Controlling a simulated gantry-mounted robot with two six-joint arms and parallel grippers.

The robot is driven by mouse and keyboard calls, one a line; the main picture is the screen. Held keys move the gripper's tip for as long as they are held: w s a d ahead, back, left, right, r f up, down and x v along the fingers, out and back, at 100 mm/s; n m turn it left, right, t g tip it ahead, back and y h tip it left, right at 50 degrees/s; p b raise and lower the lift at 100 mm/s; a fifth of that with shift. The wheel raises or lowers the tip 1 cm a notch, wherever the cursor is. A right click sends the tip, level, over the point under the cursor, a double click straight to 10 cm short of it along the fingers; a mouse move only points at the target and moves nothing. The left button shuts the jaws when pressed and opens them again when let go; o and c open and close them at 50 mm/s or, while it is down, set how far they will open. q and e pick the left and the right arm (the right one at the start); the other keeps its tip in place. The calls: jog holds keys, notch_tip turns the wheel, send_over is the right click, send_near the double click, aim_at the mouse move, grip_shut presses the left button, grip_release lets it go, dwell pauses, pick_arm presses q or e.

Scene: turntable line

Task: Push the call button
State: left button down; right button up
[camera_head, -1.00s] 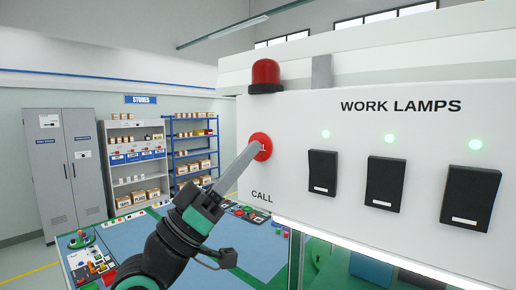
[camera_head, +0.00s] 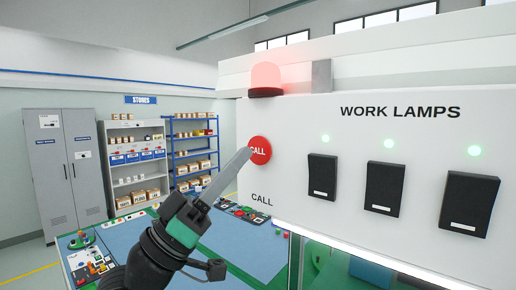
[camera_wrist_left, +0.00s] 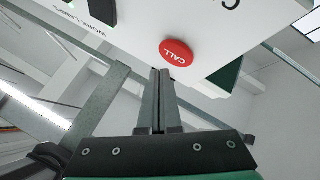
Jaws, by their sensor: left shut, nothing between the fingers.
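The red round call button (camera_head: 260,150) is on the white panel's left end, above the printed word CALL. It also shows in the left wrist view (camera_wrist_left: 176,52), just beyond the fingertips. My left gripper (camera_head: 247,154) is shut and empty. Its tips are close to the button's left edge in the head view, and in the left wrist view (camera_wrist_left: 160,72) a small gap shows between tips and button. The beacon (camera_head: 266,78) on top of the panel glows light red. My right gripper is not in view.
Three black switches (camera_head: 384,188) with lit green lamps sit right of the button under WORK LAMPS. A blue table (camera_head: 128,238) with small parts lies below. A grey locker (camera_head: 66,170) and shelves (camera_head: 194,150) stand at the back left.

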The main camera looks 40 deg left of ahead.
pick_arm(q)
jog(key=s+p, duration=0.1)
jog(key=s, duration=0.3)
jog(key=shift+s+d, duration=0.1)
jog(key=shift+s, duration=0.3)
jog(key=s+d+r+m+t+y+p, duration=0.1)
jog(key=s+d+r+y+p, duration=0.1)
jog(key=d+r+y+p, duration=0.4)
jog(key=d+r+p, duration=0.2)
jog(key=d+r, duration=0.1)
jog(key=r, duration=0.1)
jog(key=shift+d+m+t+p, duration=0.3)
jog(key=shift+d+t+p, duration=0.1)
jog(key=shift+h, duration=0.3)
dwell(0.6)
